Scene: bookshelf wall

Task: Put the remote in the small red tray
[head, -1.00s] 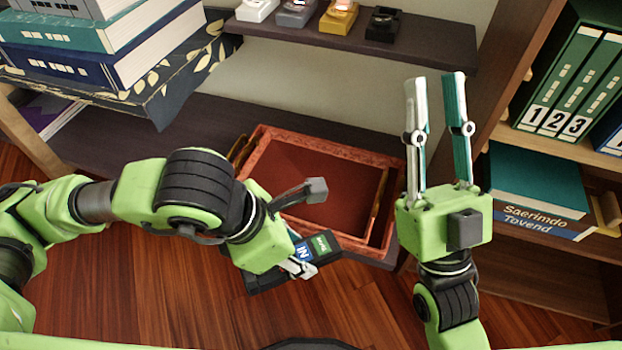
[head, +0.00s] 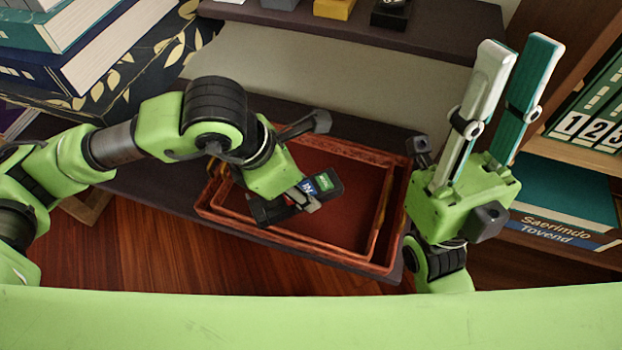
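My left gripper (head: 303,198) is shut on the remote (head: 328,184), a dark bar with a blue and a green label. The gripper hides the remote's middle. It holds the remote over the left part of the small red tray (head: 386,200); I cannot tell whether the remote touches the tray. The small tray sits inside a larger red tray (head: 398,222) on the dark low shelf. My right gripper (head: 517,52) is open and empty, with its fingers pointing up, to the right of the trays.
Stacked books (head: 75,45) stand on a dark leaf-patterned box (head: 145,65) at the upper left. A narrow dark shelf (head: 380,35) with small display stands runs above the trays. Numbered green binders (head: 590,115) and a lying book (head: 560,195) fill the right bookcase.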

